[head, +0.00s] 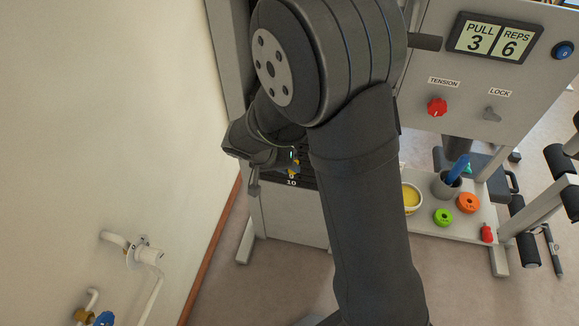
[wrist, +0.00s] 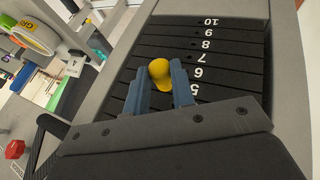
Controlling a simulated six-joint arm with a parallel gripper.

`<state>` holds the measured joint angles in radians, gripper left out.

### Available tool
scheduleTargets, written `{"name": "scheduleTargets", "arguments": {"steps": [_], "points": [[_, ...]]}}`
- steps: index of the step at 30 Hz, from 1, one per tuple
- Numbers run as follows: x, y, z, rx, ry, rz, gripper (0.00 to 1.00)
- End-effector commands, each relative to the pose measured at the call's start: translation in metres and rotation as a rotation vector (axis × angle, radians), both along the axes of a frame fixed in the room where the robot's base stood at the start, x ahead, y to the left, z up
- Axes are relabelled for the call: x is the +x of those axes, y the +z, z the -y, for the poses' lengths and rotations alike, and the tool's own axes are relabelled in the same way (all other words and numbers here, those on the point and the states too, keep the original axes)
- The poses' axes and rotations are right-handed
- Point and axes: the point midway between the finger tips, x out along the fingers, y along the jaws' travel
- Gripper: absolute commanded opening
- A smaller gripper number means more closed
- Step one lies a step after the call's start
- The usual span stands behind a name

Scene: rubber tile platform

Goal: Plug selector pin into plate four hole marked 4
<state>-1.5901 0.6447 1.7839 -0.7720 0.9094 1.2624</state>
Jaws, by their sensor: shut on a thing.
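The selector pin shows as a yellow knob (wrist: 161,72) between the two blue-grey fingers of my gripper (wrist: 159,78) in the wrist view. My gripper is shut on it, in front of the black weight stack (wrist: 228,65). The plates carry white numbers, upside down in the wrist view, with 5 to 10 readable. Plate four and its hole are hidden behind my gripper. The pin's shaft is not visible, so I cannot tell whether it is in a hole.
A grey panel (head: 430,80) with a display, a red tension knob (head: 437,107) and a lock lever stands right of my arm. A shelf below holds a yellow-filled bowl (head: 411,198), a cup (head: 447,185) and green and orange rings. A wall with pipes (head: 140,253) is at left.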

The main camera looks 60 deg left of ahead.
Motion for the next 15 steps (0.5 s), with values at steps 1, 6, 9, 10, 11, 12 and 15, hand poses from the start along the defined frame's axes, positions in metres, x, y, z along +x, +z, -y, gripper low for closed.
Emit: {"name": "scheduleTargets", "arguments": {"steps": [1,6,9,10,11,12,15], "points": [[0.003,0.0,-0.002,0.001,-0.001,0.0,0.0],[0.014,0.0,-0.014,0.0,-0.003,0.0,0.0],[0.022,0.0,-0.022,0.001,-0.002,0.001,0.0],[0.025,0.0,-0.024,0.001,-0.002,0.001,0.0],[0.027,0.0,-0.026,0.001,-0.003,0.001,0.0],[0.03,0.0,-0.029,0.001,-0.002,0.001,0.0],[0.035,0.0,-0.035,0.0,-0.001,0.001,0.0]]}}
